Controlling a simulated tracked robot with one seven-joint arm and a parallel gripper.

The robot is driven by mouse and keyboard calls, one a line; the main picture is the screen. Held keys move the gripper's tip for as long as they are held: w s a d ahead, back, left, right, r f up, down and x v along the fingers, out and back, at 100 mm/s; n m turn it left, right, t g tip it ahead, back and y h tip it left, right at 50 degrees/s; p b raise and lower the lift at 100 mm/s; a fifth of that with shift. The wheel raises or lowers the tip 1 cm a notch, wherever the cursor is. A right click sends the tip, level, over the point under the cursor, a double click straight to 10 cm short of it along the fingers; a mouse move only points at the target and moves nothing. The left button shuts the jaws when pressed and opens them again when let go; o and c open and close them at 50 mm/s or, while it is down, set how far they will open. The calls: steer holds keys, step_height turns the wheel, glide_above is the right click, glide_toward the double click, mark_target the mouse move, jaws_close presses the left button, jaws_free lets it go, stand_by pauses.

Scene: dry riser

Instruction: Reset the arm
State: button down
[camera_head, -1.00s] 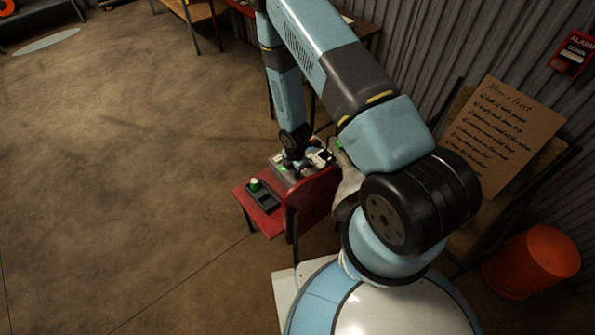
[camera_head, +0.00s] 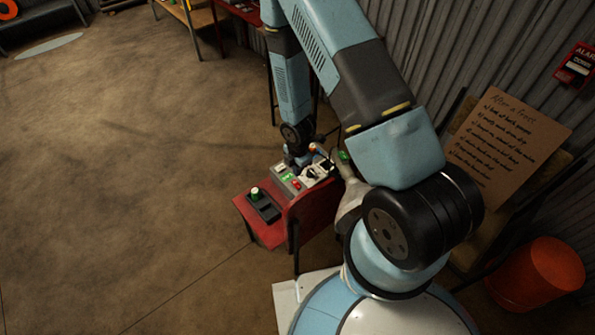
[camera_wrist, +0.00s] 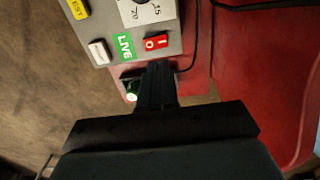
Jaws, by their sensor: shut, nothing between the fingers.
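My gripper (camera_wrist: 157,78) is shut and empty in the wrist view, its fingertips just below the red rocker switch (camera_wrist: 156,42) in the picture. I cannot tell whether it touches anything. The grey control panel (camera_wrist: 75,45) carries that switch, a green LIVE label (camera_wrist: 125,47), a yellow TEST label (camera_wrist: 78,9) and a white dial plate (camera_wrist: 147,12). In the head view my arm reaches down behind the panel (camera_head: 281,170), and the fingers are mostly hidden. A green button (camera_wrist: 131,93) shows left of my fingers.
The panel stands on a red bench (camera_head: 272,236) with a black box with a green button (camera_head: 263,207). A dark cable runs beside the panel. A handwritten board (camera_head: 505,150), an orange bucket (camera_head: 537,275) and an alarm box (camera_head: 578,65) are at right. The floor at left is clear.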

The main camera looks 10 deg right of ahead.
mark_target(297, 185)
steer(key=shift+f, duration=0.1)
stand_by(0.3)
steer(key=shift+w+f, duration=0.15)
steer(key=shift+f, duration=1.35)
steer(key=shift+r, duration=0.1)
